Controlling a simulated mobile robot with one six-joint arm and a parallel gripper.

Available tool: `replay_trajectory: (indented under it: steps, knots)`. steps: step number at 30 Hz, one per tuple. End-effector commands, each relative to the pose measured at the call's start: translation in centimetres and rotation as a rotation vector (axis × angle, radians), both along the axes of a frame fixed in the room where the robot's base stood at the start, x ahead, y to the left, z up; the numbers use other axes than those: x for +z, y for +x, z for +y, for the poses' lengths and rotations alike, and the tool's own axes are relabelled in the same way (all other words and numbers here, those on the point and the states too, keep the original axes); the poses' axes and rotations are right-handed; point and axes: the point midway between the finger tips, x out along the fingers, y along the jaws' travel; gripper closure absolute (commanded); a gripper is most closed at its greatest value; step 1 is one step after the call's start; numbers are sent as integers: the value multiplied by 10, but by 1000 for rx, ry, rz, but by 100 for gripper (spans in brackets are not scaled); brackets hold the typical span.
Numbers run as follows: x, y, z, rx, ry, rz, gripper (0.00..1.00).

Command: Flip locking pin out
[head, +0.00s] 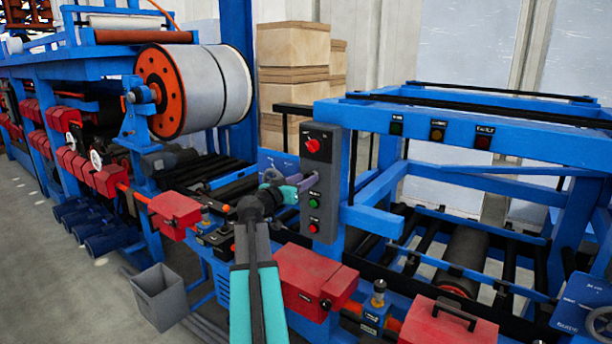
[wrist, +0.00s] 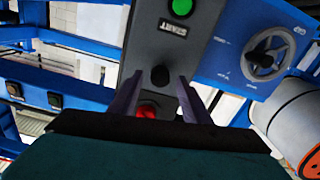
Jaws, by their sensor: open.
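My gripper (head: 303,189) reaches in from the left of a dark grey control box (head: 326,165) on the blue frame, its fingers close beside the box. In the wrist view the two purple-grey fingers (wrist: 160,100) stand apart with nothing held between them. Behind them the box face shows a green button (wrist: 182,8), a START label, a black knob (wrist: 160,77) and, partly hidden low between the fingers, a red button (wrist: 147,110). Whether the fingers touch the box I cannot tell. I cannot make out a locking pin for certain in either view.
A blue plate with a grey handwheel (wrist: 268,53) is right of the box in the wrist view. A large grey roll with an orange end (head: 166,93) stands behind my arm. Red housings (head: 315,280) and a grey bin (head: 160,296) are low down. Grey floor is open at left.

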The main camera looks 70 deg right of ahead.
Motion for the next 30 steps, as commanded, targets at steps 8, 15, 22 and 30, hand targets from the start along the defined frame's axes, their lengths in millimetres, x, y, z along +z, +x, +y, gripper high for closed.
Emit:
replay_trajectory:
  steps: [8,15,22,30]
  knots:
    - [0,-4,-14,-1,0,-1,56]
    - [0,-4,-13,0,0,-1,56]
    - [0,-4,-13,0,0,-1,92]
    - [-1,-5,-13,-3,0,0,100]
